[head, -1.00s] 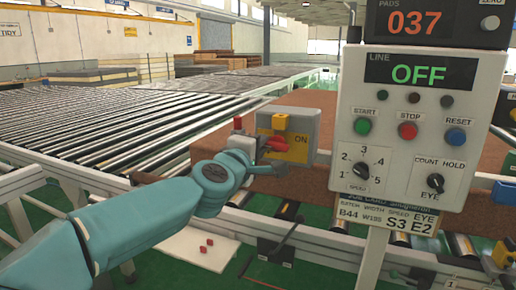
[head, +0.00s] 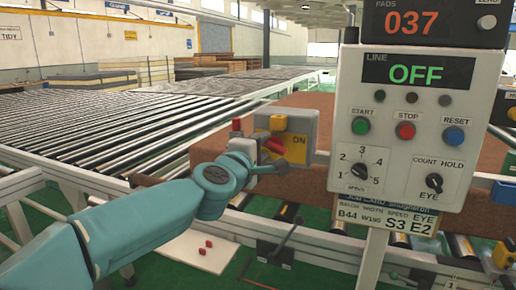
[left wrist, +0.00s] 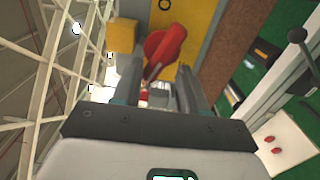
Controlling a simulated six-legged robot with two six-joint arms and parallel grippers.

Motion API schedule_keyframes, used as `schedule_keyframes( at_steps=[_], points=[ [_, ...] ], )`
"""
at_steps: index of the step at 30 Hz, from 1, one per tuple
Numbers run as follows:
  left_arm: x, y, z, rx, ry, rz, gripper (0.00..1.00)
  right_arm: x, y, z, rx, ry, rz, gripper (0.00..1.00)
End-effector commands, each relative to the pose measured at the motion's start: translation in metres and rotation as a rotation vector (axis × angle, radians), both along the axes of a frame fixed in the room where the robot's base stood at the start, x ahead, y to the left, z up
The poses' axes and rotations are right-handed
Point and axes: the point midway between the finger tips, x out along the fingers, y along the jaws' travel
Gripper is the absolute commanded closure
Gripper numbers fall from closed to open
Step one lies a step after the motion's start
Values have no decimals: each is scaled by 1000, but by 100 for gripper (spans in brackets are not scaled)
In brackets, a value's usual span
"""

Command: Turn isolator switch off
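The isolator switch is a grey box with a yellow plate (head: 297,151) marked ON, a yellow block on top and a red handle (head: 274,146). My left gripper (head: 270,165) is at the front of the box, close below the handle. In the left wrist view, the red handle (left wrist: 165,45) stands tilted against the yellow plate (left wrist: 190,18). The two dark fingers of my left gripper (left wrist: 160,88) are apart, with the handle's lower end near the gap between them. I cannot tell whether they touch it. My right gripper is not in view.
A control panel (head: 400,160) with a green OFF display stands close on the right. A small red button box (head: 238,135) is left of the switch. A roller conveyor (head: 110,125) fills the left. A brown slab (head: 330,195) lies behind the switch.

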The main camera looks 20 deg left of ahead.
Motion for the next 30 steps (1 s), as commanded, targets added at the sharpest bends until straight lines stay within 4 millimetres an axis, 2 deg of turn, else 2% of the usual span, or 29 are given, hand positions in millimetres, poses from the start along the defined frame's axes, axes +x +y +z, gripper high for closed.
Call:
schedule_keyframes(
  at_steps=[11, 14, 17, 27, 30],
  points=[
    [0, 2, 1, 1, -2, 5, 60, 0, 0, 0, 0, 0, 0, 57],
    [-6, 3, 2, 0, -4, 5, 60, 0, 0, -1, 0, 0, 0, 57],
    [-22, 4, 2, 0, -4, 5, 60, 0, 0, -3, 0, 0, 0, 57],
    [-111, 6, 4, -1, -4, 3, 60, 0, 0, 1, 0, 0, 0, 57],
    [-133, 7, 4, 0, -3, 3, 60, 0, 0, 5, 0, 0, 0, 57]
  ],
)
